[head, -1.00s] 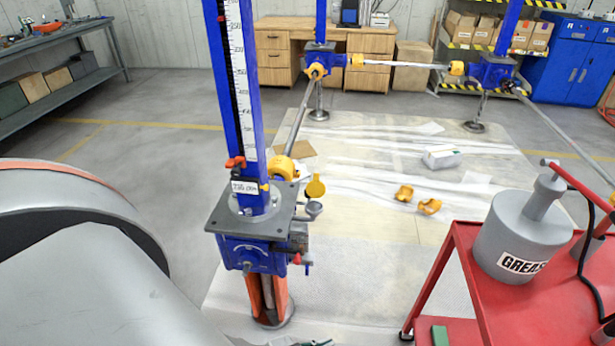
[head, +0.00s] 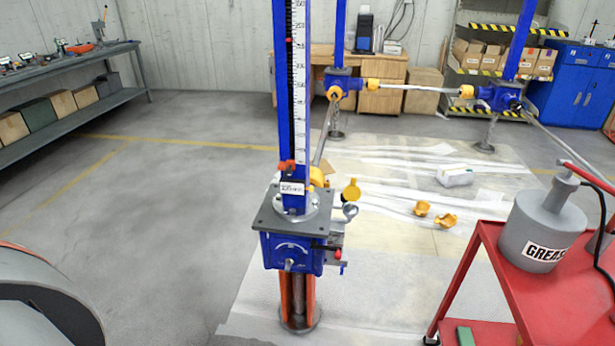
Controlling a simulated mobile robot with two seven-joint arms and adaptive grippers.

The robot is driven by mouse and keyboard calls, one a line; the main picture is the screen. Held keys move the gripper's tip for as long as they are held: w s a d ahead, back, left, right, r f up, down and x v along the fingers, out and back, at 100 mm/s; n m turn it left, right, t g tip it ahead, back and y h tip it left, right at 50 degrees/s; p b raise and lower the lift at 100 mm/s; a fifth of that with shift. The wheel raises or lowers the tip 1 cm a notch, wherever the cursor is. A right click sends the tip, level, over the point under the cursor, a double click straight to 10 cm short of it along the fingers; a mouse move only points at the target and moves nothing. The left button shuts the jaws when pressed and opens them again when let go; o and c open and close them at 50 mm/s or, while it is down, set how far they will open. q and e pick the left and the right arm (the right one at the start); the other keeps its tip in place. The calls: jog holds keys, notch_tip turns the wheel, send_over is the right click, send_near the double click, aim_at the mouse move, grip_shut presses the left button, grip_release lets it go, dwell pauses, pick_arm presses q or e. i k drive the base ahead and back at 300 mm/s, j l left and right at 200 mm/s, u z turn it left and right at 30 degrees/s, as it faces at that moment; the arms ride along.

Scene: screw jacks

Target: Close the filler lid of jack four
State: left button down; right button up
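The nearest screw jack (head: 291,250) stands upright in the middle, with a blue gearbox, a grey top plate and a blue column with a white scale. No number shows that marks it as jack four. A round yellow lid (head: 352,190) stands raised at the right side of its plate, just above a small grey cup (head: 350,211). The lid looks open and apart from the cup. Two more blue jacks stand behind, one at the back middle (head: 340,84) and one at the back right (head: 497,97). Neither gripper is in view.
A red cart (head: 497,285) with a grey grease pot (head: 541,230) stands at the right. A workbench (head: 75,75) is at the left. The floor left of the jack is clear.

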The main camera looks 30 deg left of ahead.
aim_at(352, 193)
jog(key=j+u, duration=0.2)
jog(key=u, duration=2.9)
jog(key=i+l, duration=0.2)
jog(key=i, duration=0.15)
jog(key=i+l, duration=0.15)
jog(key=i, duration=0.2)
jog(key=i+l, duration=0.2)
jog(key=i, duration=0.2)
jog(key=i+l+z, duration=0.1)
jog(key=i+z, duration=0.35)
jog(key=i, duration=0.15)
jog(key=i+j+z, duration=0.1)
jog(key=i+z, duration=0.3)
jog(key=i, duration=0.2)
jog(key=i+l+z, duration=0.1)
jog(key=i+z, duration=0.4)
jog(key=i+j+z, duration=0.15)
jog(key=i+z, duration=0.3)
jog(key=i, duration=0.2)
jog(key=i+l+z, duration=0.1)
jog(key=i+z, duration=0.55)
jog(key=z, duration=0.15)
jog(key=i+z, duration=0.55)
jog(key=z, duration=0.25)
jog(key=i+j+z, duration=0.1)
jog(key=z, duration=0.3)
jog(key=i+j+z, duration=0.15)
jog(key=z, duration=0.3)
jog(key=i+z, duration=0.15)
jog(key=z, duration=1.4)
